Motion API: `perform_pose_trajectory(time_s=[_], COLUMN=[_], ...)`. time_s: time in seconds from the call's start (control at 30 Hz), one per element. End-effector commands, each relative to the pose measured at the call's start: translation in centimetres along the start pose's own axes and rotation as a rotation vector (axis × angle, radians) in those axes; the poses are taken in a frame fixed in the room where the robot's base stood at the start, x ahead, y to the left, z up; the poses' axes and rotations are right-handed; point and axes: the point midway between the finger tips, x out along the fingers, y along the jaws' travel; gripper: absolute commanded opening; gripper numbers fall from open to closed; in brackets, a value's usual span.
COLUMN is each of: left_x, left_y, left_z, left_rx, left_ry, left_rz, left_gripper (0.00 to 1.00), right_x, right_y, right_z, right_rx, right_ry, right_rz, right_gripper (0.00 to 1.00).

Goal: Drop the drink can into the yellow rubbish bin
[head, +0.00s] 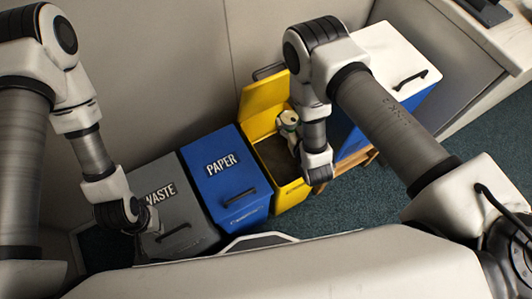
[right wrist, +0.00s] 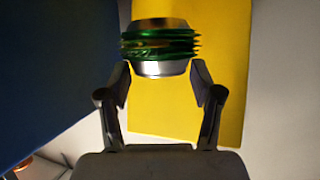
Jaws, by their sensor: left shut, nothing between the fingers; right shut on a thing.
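The drink can (head: 287,119) is silver and green; in the right wrist view the can (right wrist: 160,66) sits between the fingertips. My right gripper (head: 292,132) is shut on it and holds it over the open yellow rubbish bin (head: 292,198) in the head view. The bin's raised lid (head: 262,103) stands open at the back. How high the can is above the bin is hard to tell. My left gripper (head: 151,221) is shut and empty, by the grey waste bin.
The grey WASTE bin (head: 190,243) and blue PAPER bin (head: 232,187) stand shut to the left of the yellow bin. A blue box with a white lid (head: 396,55) stands to its right, and a white counter (head: 500,40) further right. A wall is behind.

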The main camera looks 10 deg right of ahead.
Motion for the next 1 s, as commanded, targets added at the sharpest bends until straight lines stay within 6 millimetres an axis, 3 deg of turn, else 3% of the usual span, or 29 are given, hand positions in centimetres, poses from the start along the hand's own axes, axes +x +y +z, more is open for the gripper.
perform_pose_trajectory(time_s=[0.43,0.77,0.8,0.87,0.9,1.0], left_x=[4.9,5.2,5.2,5.2,5.2,5.2], left_y=[0.0,0.0,0.0,0.0,0.0,0.0], left_z=[0.1,0.1,0.1,0.1,0.1,0.1], left_rx=[0.001,0.001,0.001,0.001,0.001,0.001], left_ry=[-0.002,-0.002,-0.002,-0.002,-0.002,-0.002], left_rz=[0.000,0.000,0.000,0.000,0.000,0.000], left_gripper=[0.00,0.00,0.00,0.00,0.00,0.00], right_x=[2.1,2.3,2.3,2.3,2.3,2.2], right_y=[0.0,0.0,0.0,0.0,0.0,0.0], right_z=[5.1,5.5,5.5,5.5,5.5,5.5], right_rx=[0.000,0.000,0.000,0.000,0.000,0.000], right_ry=[0.000,0.000,0.000,-0.001,-0.001,-0.001], right_rz=[0.001,0.001,0.001,0.001,0.001,0.001], right_gripper=[0.48,0.48,0.68,0.90,0.94,0.94])
